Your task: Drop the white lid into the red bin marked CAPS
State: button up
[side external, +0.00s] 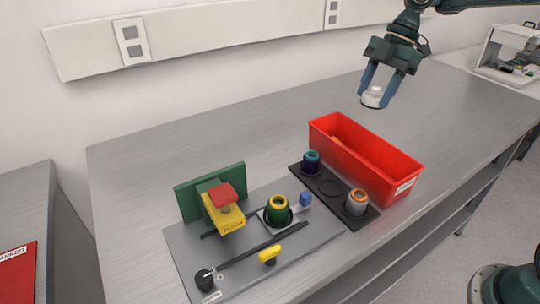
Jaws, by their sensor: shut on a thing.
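My gripper (383,90) is shut on the white lid (373,96), a small knobbed cap between its two blue fingers. It holds the lid in the air, well above the table. In the picture the lid is above the far part of the red bin (405,190). The bin is a long, open box on the table with a white label on its near end; the lettering is too small to read.
A black holder (331,189) with a dark blue-topped piece (312,162) and an orange-ringed piece (357,202) stands beside the bin. Left of it is a grey fixture plate (187,262) with green, yellow and red parts. The table (270,120) behind is clear.

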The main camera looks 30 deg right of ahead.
jog(key=shift+s+d+f, duration=0.1)
jog(key=shift+d, duration=0.35)
jog(key=shift+f, duration=0.1)
jog(key=shift+f, duration=2.9)
jog(key=o, duration=1)
jog(key=shift+r, duration=0.1)
jog(key=shift+v, duration=3.65)
